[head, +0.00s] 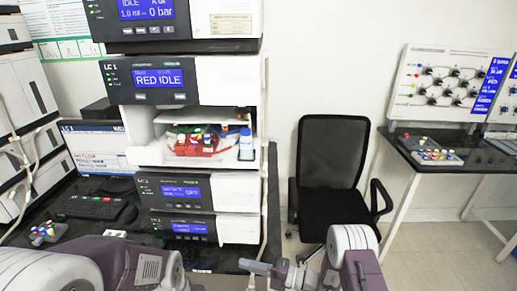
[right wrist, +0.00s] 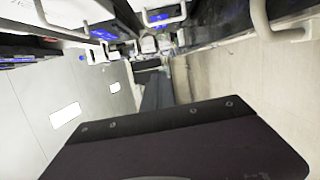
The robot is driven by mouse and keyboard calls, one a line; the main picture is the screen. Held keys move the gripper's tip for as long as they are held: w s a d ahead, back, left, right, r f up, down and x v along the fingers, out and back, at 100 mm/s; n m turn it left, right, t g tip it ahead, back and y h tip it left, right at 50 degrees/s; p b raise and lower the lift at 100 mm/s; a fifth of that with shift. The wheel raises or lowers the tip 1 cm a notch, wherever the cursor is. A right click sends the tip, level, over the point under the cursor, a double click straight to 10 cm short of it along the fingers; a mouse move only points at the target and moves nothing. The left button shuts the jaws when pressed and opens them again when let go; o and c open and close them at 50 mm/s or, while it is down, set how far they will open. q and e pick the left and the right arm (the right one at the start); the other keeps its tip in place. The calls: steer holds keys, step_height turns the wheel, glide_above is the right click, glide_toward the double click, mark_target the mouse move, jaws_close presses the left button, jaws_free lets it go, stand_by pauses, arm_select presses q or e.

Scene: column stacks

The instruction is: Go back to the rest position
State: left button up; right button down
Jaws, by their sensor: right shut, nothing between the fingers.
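My right gripper (head: 258,268) shows at the bottom middle of the head view, its fingers pointing left. It is shut and empty, in front of the dark bench edge and below the instrument stack. My right arm comes in from the lower right, with a white joint and purple links. My left arm's white and purple links show at the lower left; its gripper is out of the head view. In the right wrist view a dark plate fills the lower part, and the fingertips cannot be made out.
An instrument stack (head: 228,78) stands on the dark bench, with an open bay holding a red tray (head: 196,149) of vials and a blue-labelled bottle (head: 246,145). A keyboard (head: 90,207) and small vial rack (head: 46,232) lie left.

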step_height(320, 180, up, 7)
steer(key=w+n, duration=0.2)
steer(key=s+a+r+n+g+h, duration=0.1)
steer(key=s+a+r+n+g, duration=0.1)
steer(key=s+r+n+g, duration=0.45)
steer(key=s+d+f+n+h, duration=0.3)
steer(key=s+d+n+h, duration=0.25)
steer(key=s+n, duration=0.2)
steer(key=s+d+f+n+h, duration=0.2)
steer(key=s+d+n+h, duration=0.35)
steer(key=s+n, duration=0.2)
steer(key=w+d+f+n+t+h, duration=0.1)
steer(key=d+f+n+h, duration=0.1)
steer(key=d+n, duration=0.4)
steer(key=w+d+f+n+t+h, duration=0.1)
steer(key=d+f+n+h, duration=0.1)
steer(key=d+n, duration=0.5)
steer(key=shift+w+f+n+t+h, duration=0.15)
steer(key=shift+n+t+h, duration=0.35)
steer(key=shift+n, duration=0.55)
